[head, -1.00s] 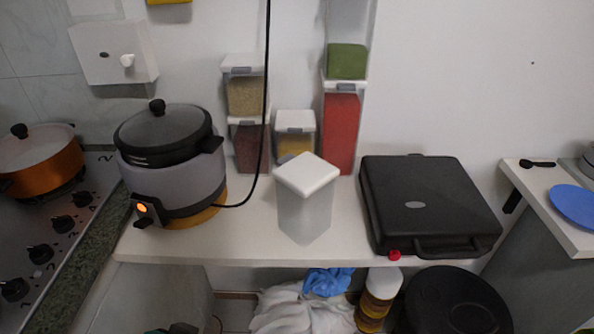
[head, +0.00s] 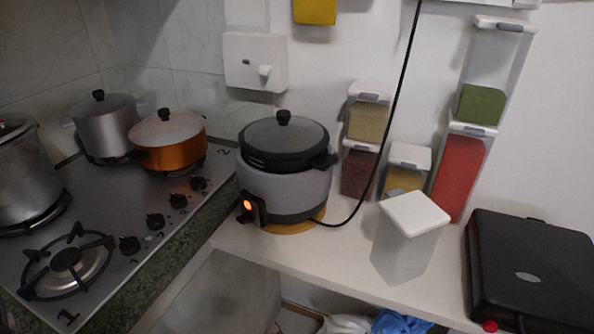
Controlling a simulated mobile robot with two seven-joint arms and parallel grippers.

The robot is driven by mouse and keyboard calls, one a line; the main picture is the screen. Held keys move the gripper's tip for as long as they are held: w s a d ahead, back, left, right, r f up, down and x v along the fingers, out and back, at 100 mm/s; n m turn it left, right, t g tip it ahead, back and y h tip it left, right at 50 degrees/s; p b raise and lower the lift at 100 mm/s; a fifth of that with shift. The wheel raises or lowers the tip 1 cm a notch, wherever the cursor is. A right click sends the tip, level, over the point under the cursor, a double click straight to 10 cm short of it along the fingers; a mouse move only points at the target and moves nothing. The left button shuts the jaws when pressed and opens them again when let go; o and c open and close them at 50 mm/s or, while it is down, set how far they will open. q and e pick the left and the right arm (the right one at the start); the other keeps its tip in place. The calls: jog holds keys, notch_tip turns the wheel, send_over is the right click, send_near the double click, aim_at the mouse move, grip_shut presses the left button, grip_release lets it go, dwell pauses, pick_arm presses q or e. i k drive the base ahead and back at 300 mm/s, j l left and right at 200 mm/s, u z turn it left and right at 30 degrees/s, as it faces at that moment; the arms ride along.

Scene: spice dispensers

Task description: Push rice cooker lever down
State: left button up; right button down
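The rice cooker (head: 285,190) stands on the white counter, with a grey body and a dark lidded pot on top. Its black control panel with the lever (head: 247,208) is at the lower left front, and an orange light glows there. I cannot tell the lever's exact position at this size. Neither of my grippers shows in the head view.
A stove (head: 120,215) with an orange pot (head: 168,140) and steel pots is left of the cooker. A white-lidded container (head: 408,240) and a black case (head: 530,270) stand to the right. Counter space between cooker and container is clear.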

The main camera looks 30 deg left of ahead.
aim_at(245, 219)
jog(key=k+u, duration=0.15)
jog(key=u, duration=1.05)
